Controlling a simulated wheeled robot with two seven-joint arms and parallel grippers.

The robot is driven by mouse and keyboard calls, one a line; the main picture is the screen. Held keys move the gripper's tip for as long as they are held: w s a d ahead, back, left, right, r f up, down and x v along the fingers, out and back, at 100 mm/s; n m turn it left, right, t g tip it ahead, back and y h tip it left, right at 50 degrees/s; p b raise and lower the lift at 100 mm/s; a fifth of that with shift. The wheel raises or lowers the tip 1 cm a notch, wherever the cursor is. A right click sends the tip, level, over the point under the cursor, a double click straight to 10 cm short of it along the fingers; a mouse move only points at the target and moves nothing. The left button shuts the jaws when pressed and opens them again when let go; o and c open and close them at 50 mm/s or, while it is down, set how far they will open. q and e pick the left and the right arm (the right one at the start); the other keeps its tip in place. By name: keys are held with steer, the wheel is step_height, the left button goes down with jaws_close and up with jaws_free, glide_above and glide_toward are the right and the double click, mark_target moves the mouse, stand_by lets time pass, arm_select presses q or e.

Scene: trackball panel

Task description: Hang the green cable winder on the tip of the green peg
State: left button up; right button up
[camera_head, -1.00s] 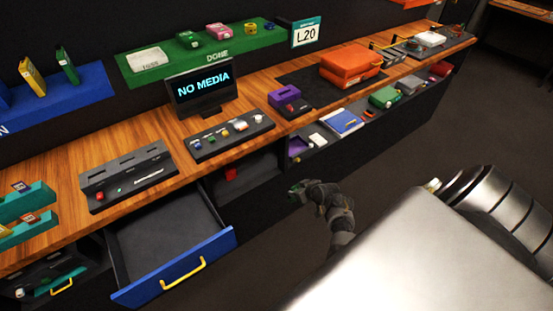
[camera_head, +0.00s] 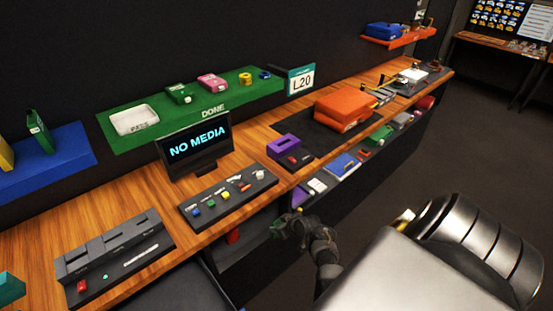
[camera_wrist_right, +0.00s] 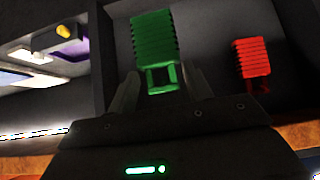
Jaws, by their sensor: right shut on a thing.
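My right gripper (camera_head: 284,226) is at the front of the open bay under the counter in the head view. In the right wrist view its fingers (camera_wrist_right: 160,80) are shut on the green cable winder (camera_wrist_right: 153,36), a ridged green piece with a square loop at its near end. The loop lies between the fingers and the ridged part points away from them. In the head view only a small green bit shows at the fingertips. I cannot make out a green peg in either view. My left gripper is not in view.
A similar red ridged piece (camera_wrist_right: 252,58) is in the dark bay, right of the winder in the wrist view. The wooden counter (camera_head: 150,200) above carries a button panel (camera_head: 228,196) and a monitor (camera_head: 195,145). A purple item (camera_head: 299,196) is in the neighbouring bay.

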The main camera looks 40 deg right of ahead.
steer(key=w+b, duration=0.2)
steer(key=shift+w+d+f+b, duration=0.1)
steer(key=shift+d+b, duration=0.2)
steer(key=shift+b, duration=0.05)
steer(key=shift+w, duration=0.25)
arm_select(q)
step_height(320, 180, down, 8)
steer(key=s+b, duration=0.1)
steer(key=b, duration=0.4)
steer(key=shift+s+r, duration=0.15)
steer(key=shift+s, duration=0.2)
arm_select(e)
steer(key=shift+w+d+f, duration=0.1)
steer(key=shift+w+f, duration=0.05)
steer(key=shift+w, duration=0.8)
steer(key=shift+w+a+f, duration=0.1)
steer(key=shift+w+f, duration=0.1)
steer(key=shift+w, duration=0.7)
steer(key=shift+w+d+f, duration=0.1)
steer(key=shift+w+f, duration=0.05)
steer(key=shift+w, duration=0.8)
